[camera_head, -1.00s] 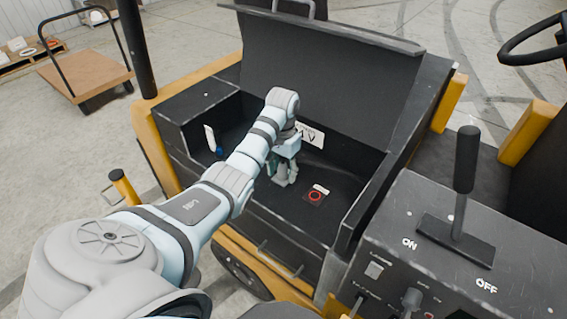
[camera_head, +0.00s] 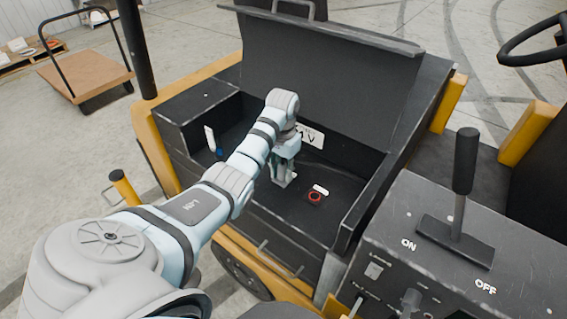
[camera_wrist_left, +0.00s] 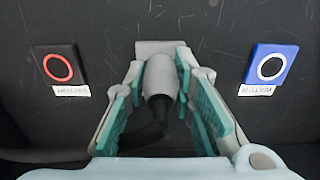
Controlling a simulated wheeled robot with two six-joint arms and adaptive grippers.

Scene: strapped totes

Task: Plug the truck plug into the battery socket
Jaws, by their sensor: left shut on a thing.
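My left gripper (camera_head: 284,177) reaches down into the open battery compartment of the yellow and black truck. In the left wrist view its green-padded fingers (camera_wrist_left: 160,98) are shut on a grey plug (camera_wrist_left: 159,76) with a dark lower end. A light grey block (camera_wrist_left: 160,47) shows right behind the plug; I cannot tell whether they are joined. A red-ringed socket (camera_wrist_left: 57,67) with a white label lies to the left there, a blue socket (camera_wrist_left: 270,67) with a label to the right. In the head view the red socket (camera_head: 314,198) is right of the gripper. My right gripper is out of view.
The raised black lid (camera_head: 330,75) stands behind the compartment. The compartment's side walls (camera_head: 365,205) rise beside my arm. A control panel (camera_head: 440,235) with an upright lever (camera_head: 465,165) is at right. A flat cart (camera_head: 85,75) stands at far left.

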